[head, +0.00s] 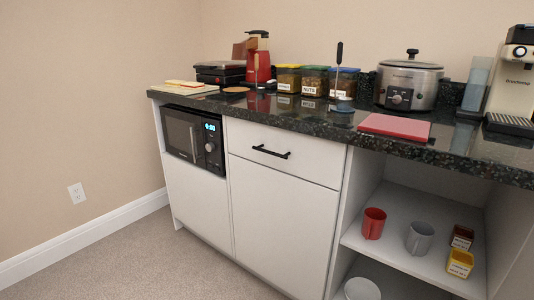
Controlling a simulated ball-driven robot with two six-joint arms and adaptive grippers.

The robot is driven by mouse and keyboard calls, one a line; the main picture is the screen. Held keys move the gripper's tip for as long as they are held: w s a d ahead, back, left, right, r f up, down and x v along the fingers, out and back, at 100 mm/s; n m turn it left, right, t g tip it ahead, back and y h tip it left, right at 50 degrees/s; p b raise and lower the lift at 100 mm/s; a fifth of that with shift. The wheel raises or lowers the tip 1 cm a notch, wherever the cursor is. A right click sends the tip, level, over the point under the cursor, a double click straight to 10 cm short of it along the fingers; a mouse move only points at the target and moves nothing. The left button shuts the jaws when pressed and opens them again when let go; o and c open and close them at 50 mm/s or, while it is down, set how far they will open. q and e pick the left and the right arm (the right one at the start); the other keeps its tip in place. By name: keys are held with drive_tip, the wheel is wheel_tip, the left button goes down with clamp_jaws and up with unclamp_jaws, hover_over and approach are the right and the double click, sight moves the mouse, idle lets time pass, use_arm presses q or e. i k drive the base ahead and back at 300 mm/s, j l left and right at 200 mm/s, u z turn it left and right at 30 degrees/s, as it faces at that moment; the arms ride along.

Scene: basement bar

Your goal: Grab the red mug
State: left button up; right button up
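The red mug (374,223) stands upright on the upper open shelf (400,257) under the counter, at the shelf's left side near the cabinet wall. A grey mug (420,238) stands to its right, apart from it. Neither of my grippers shows in the head view, so their state and distance from the mug cannot be seen.
Small red and yellow boxes (460,262) sit further right on the shelf. A white bowl-like item (362,289) is on the level below. The dark counter (300,112) overhangs the shelf and carries a red board (395,127) and a slow cooker (408,84). Carpet (150,250) at left is clear.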

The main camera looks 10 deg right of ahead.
sight(372, 227)
drive_tip(key=k+l+z, duration=0.15)
drive_tip(key=l+z, duration=0.25)
drive_tip(key=k+l+z, duration=0.1)
drive_tip(key=l+z, duration=0.25)
drive_tip(key=k+l+z, duration=0.1)
drive_tip(key=l+z, duration=0.3)
drive_tip(key=j, duration=0.1)
